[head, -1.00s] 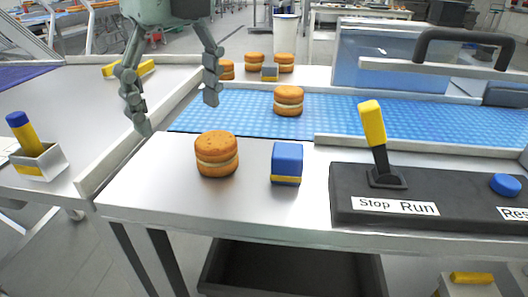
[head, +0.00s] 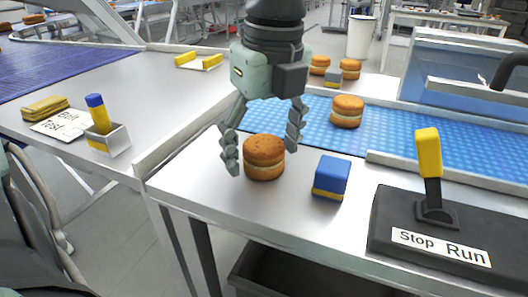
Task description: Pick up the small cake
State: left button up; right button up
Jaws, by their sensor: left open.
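A small round cake (head: 264,158) with a pale filling band stands on the metal table (head: 222,200) near its front left part. My left gripper (head: 262,158) is open above it, fingers pointing down. One finger shows on the left of the cake and the other on its right. I cannot tell whether either finger touches it. Another filled cake (head: 347,111) sits on the blue belt (head: 390,135), and two more cakes (head: 320,65) (head: 350,69) stand behind the belt. My right gripper is not in view.
A blue block with a yellow base (head: 331,178) stands just right of the cake. A black control box (head: 385,225) with a yellow lever (head: 429,153) is farther right. A raised metal rail (head: 175,150) runs left of the cake. A small holder (head: 108,141) stands on the left table.

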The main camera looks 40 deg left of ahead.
pick_arm(q)
jog(key=shift+c, duration=0.5)
jog(key=c, duration=0.8)
jog(key=shift+o, duration=0.2)
